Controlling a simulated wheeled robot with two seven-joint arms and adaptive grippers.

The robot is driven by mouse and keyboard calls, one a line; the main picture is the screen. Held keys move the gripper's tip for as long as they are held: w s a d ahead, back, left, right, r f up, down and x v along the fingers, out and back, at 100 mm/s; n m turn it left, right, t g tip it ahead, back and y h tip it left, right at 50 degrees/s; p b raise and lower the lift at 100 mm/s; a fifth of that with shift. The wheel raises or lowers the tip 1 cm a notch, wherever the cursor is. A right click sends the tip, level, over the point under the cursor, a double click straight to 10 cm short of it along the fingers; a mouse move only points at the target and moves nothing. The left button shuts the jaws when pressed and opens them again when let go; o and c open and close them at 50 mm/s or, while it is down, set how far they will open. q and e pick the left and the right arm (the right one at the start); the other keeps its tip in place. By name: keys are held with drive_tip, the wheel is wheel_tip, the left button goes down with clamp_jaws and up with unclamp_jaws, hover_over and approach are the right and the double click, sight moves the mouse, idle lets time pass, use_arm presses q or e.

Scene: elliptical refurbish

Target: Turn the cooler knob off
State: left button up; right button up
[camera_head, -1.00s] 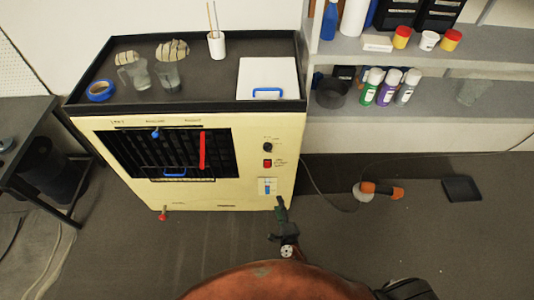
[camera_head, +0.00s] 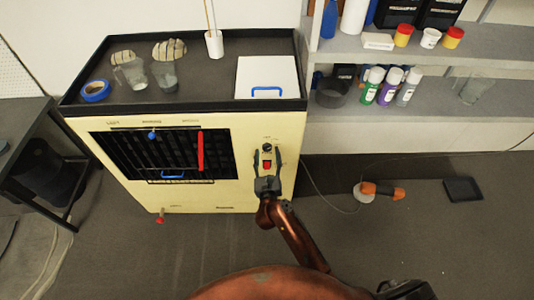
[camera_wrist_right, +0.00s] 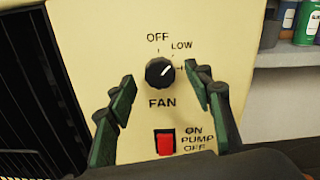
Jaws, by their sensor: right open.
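The cooler (camera_head: 215,185) is a cream cabinet with a dark louvred grille on its front. Its black round fan knob (camera_wrist_right: 160,72) sits between the labels OFF, LOW and FAN, and its white pointer mark is turned up and to the right, away from OFF. The knob (camera_head: 267,147) also shows in the head view, just beyond my right gripper. My right gripper (camera_head: 266,158) is open, in front of the panel. In the wrist view its green-padded fingers (camera_wrist_right: 163,100) stand on either side of the knob, apart from it. My left gripper is out of view.
A red pump switch (camera_wrist_right: 165,142) sits just below the knob. On the cooler's top tray are a white box (camera_head: 266,78), a blue tape roll (camera_head: 96,91), glasses and a white cup. Shelves (camera_head: 420,130) with bottles stand at the right. An orange tool (camera_head: 382,190) lies on the floor.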

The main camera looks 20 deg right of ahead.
drive_tip(key=shift+w+d, duration=0.15)
drive_tip(key=shift+w, duration=0.35)
drive_tip(key=c, duration=1.2)
